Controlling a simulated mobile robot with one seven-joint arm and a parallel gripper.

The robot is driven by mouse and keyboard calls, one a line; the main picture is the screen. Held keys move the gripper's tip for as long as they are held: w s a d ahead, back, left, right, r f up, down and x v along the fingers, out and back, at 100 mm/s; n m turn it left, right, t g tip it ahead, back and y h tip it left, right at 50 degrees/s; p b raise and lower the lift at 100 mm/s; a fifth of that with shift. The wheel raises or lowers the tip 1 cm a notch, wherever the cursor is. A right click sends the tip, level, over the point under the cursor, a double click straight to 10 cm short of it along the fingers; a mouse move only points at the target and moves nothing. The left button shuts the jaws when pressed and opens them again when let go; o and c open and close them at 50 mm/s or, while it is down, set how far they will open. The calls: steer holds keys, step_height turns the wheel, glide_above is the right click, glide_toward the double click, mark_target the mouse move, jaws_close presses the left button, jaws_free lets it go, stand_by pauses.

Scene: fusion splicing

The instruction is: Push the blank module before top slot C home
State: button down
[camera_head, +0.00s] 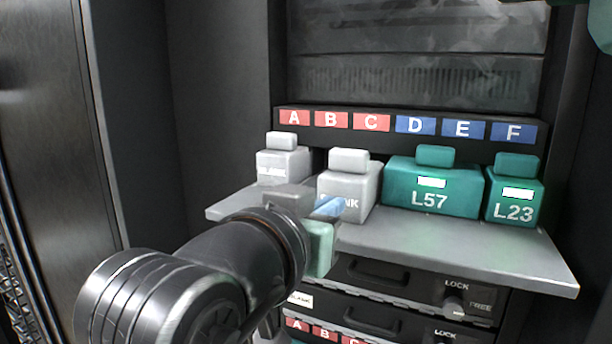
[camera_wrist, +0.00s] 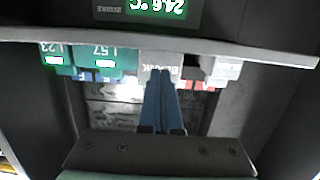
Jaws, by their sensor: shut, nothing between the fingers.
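The light grey blank module (camera_head: 350,182) stands on the shelf below the red B and C labels (camera_head: 371,122), just left of the wide green module. In the wrist view, which is upside down, the blank module (camera_wrist: 160,62) is straight beyond my fingers. My gripper (camera_head: 330,206) is shut and empty, its blue fingers in front of the module and covering part of its lettering. In the wrist view the closed fingers (camera_wrist: 162,75) overlap the module's face. I cannot tell whether they touch it.
A second blank module (camera_head: 284,165) stands at the left under A. Green modules L57 (camera_head: 432,188) and L23 (camera_head: 515,192) stand to the right. The grey shelf (camera_head: 480,250) juts out in front. Drawers with lock knobs (camera_head: 455,304) are below it.

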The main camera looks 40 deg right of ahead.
mark_target(349, 185)
steer(key=shift+r+p+x, duration=0.2)
steer(key=shift+x, duration=1.15)
steer(key=shift+r+p+x, duration=0.25)
steer(key=shift+x, duration=1.1)
steer(key=shift+r+p+x, duration=0.2)
steer(key=shift+x, duration=1.15)
steer(key=shift+f+b+v, duration=0.2)
steer(key=shift+v, duration=1.1)
steer(key=shift+f+b+v, duration=0.15)
steer(key=shift+f+v, duration=0.05)
steer(key=shift+v, duration=1.15)
steer(key=shift+f+b+v, duration=0.2)
steer(key=shift+f+v, duration=0.05)
steer(key=shift+v, duration=1.05)
